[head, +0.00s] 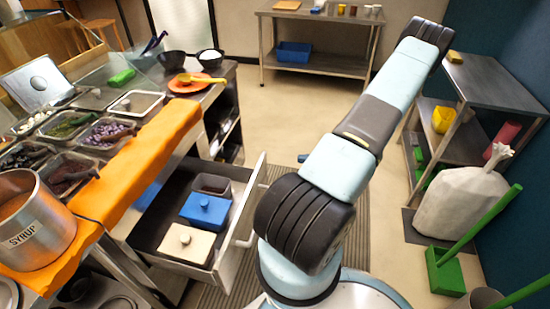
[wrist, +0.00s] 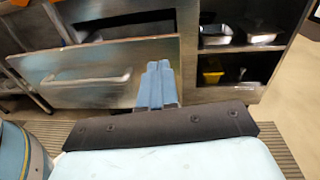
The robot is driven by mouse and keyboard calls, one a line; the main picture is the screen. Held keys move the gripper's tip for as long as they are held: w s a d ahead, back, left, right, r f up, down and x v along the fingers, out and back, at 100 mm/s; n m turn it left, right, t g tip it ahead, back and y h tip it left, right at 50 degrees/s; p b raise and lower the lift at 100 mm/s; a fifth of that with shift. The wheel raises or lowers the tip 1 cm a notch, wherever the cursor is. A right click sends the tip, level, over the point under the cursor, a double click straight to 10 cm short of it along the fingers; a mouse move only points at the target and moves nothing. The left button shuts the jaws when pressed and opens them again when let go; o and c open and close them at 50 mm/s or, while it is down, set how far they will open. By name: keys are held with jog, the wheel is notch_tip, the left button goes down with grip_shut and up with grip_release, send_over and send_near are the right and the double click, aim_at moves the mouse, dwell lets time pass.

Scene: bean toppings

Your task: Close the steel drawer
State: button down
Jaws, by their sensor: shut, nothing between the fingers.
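The steel drawer (head: 241,227) stands open below the counter in the head view. Inside are a grey container (head: 212,184), a blue lidded box (head: 205,211) and a cream lidded box (head: 186,245). In the wrist view its front panel (wrist: 125,70) and bar handle (wrist: 88,80) face me, left of centre. My gripper (wrist: 158,66) is shut and empty, its blue fingers together. They overlap the right part of the drawer front in the wrist view; whether they touch it I cannot tell. My arm mostly hides the gripper in the head view.
An orange cloth (head: 145,165) and a syrup pot (head: 35,225) lie on the counter above the drawer. Open shelves with metal pans (wrist: 240,36) stand right of the drawer. Floor beyond the arm is clear.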

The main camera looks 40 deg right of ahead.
aim_at(265, 157)
jog(key=shift+m+t+h, duration=0.5)
jog(key=shift+m+t, duration=0.3)
jog(key=x, duration=0.4)
jog(key=f+x, duration=0.1)
jog(key=x, duration=0.3)
jog(key=f+x, duration=0.1)
jog(key=x, duration=0.3)
jog(key=shift+w+a+f, duration=0.2)
jog(key=shift+w+f, duration=0.05)
